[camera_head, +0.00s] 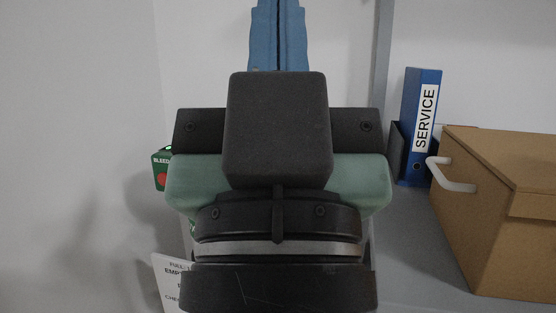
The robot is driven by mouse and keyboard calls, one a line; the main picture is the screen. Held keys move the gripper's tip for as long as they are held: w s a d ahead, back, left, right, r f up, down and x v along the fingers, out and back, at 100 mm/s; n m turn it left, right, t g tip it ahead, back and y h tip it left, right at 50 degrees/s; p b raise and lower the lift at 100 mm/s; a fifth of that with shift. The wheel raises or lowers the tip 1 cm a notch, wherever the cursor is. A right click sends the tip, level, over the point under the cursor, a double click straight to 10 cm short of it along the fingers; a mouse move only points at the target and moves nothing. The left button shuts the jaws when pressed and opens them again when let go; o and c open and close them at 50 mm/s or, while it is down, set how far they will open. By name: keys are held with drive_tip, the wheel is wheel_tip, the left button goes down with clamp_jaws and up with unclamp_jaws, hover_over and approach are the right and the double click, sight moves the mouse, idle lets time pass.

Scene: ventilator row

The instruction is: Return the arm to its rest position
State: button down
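My gripper (278,30) is large and close in the middle of the head view, with its dark grey and green body (278,130) nearest the camera. Its two blue fingers point up and away, side by side with only a thin dark line between them, so they look shut. Their tips run out of the top of the picture. I see nothing held between the visible parts of the fingers. My wrist and gripper body hide much of what lies behind them.
A green box marked BLEED (161,170) with a red button is partly hidden on the left, above a white printed card (172,283). On the right, a blue SERVICE binder (422,125) stands beside a brown box (505,215) with a white handle. Pale wall is at left.

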wheel_tip(320, 180, up, 47)
drive_tip(key=p, duration=4.5)
drive_tip(key=shift+r, duration=0.2)
